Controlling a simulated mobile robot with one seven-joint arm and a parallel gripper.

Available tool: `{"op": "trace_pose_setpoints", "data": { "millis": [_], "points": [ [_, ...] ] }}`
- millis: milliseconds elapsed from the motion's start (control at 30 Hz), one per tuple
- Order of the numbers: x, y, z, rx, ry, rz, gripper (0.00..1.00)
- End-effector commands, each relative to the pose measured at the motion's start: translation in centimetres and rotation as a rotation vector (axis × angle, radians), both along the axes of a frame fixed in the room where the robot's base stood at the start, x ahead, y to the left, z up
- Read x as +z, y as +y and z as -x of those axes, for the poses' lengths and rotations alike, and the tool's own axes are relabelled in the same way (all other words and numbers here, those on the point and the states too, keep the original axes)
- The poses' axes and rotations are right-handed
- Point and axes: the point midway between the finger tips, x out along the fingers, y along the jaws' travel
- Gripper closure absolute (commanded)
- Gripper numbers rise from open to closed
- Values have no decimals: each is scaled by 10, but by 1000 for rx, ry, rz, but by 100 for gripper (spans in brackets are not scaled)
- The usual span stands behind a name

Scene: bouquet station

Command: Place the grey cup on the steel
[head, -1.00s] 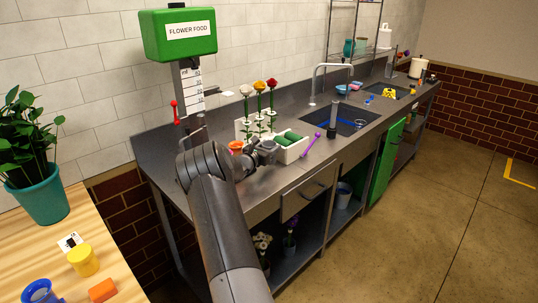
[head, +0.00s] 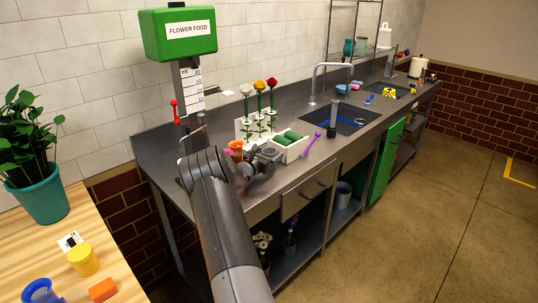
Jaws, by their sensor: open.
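The steel counter (head: 160,160) runs along the tiled wall, with bare steel at its near left end. My gripper (head: 269,155) is low over the counter's front part, left of the white tray. It is open, but its fingers are small and dark here. I cannot tell a grey cup apart from the grey parts of my gripper and wrist. My arm hides part of the counter's front edge and the steel behind it.
An orange cup-like thing (head: 236,146) stands just left of my gripper. A white tray (head: 296,151) with green blocks is close on its right, and a rack of flowers (head: 259,118) is behind. A purple tool (head: 312,143) lies farther right. The green dispenser (head: 178,45) stands at left.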

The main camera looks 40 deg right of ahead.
Motion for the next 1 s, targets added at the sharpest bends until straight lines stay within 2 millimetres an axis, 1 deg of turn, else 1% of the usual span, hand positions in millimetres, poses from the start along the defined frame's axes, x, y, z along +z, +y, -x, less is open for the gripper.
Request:
{"op": "trace_pose_setpoints", "data": {
  "millis": [167,267,367,600,700,833,1000],
  "points": [
    [4,0,0,-1,-1,1,24],
    [2,13,1,3,2,-2,24],
    [4,32,4,3,1,-1,24],
    [3,84,13,3,1,-1,24],
    [3,100,16,2,1,-1,24],
    [3,113,19,1,1,-1,24],
    [4,119,21,-1,-3,0,24]
  ]
}}
